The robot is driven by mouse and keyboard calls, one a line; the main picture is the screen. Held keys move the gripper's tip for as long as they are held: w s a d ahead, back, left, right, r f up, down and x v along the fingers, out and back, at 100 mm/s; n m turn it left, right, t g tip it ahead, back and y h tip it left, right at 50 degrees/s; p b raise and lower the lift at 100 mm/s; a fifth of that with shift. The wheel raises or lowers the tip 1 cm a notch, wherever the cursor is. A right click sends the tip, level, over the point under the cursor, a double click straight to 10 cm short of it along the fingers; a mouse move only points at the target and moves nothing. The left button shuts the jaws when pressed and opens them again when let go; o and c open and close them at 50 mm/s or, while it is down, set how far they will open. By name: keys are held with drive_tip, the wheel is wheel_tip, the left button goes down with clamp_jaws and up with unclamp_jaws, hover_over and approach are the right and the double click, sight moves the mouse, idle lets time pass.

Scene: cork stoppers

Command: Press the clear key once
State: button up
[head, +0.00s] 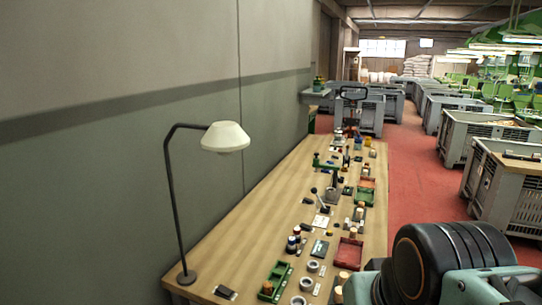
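The clear key is too small to make out in the head view. A small flat device with a dark face (320,248) lies on the wooden bench (245,230), and I cannot tell whether it carries the key. A dark, flat, phone-sized object (225,292) lies at the near end of the bench by the lamp foot. Part of my own arm, black and teal, fills the lower right corner beside the bench. My gripper does not show in this view.
A desk lamp (225,137) stands at the bench's near left. Green (275,281) and red trays (348,252), rolls and corks crowd the bench's right side. Its left strip is mostly bare along the wall. Grey crates (472,135) line the red floor (408,190), with an open aisle between.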

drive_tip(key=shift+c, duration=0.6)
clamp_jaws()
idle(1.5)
